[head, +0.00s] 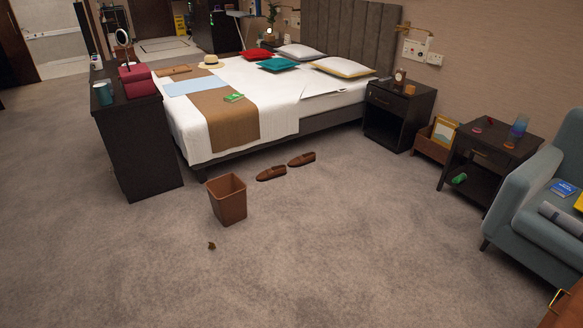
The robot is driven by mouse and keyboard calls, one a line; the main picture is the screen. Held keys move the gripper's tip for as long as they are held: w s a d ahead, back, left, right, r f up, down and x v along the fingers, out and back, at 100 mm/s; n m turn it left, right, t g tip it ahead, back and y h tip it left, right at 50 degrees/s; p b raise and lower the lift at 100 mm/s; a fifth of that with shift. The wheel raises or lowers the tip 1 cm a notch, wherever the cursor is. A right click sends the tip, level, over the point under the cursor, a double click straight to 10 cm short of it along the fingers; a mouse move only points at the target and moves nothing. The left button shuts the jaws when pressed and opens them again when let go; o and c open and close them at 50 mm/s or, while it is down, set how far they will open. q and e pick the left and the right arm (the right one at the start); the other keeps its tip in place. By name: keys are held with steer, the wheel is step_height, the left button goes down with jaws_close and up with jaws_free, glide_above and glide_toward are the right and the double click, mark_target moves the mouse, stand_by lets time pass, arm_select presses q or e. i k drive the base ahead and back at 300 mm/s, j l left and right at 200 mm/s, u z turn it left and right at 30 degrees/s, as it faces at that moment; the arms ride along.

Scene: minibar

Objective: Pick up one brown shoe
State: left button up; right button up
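Two brown shoes lie on the carpet beside the near side of the bed. One brown shoe (271,173) is on the left, just right of the brown waste bin. The other brown shoe (302,159) lies a little farther right and back, apart from the first. Both look upright on their soles. Neither of my grippers shows in the head view.
A brown waste bin (228,202) stands in front of the left shoe, with a small dark scrap (212,246) nearby. The bed (185,137), dark cabinet (143,150), nightstand (385,120) and armchair (530,215) border the area. The front carpet is clear.

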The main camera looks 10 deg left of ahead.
mark_target(281, 170)
steer(key=i+u, duration=0.25)
steer(key=i, duration=1.35)
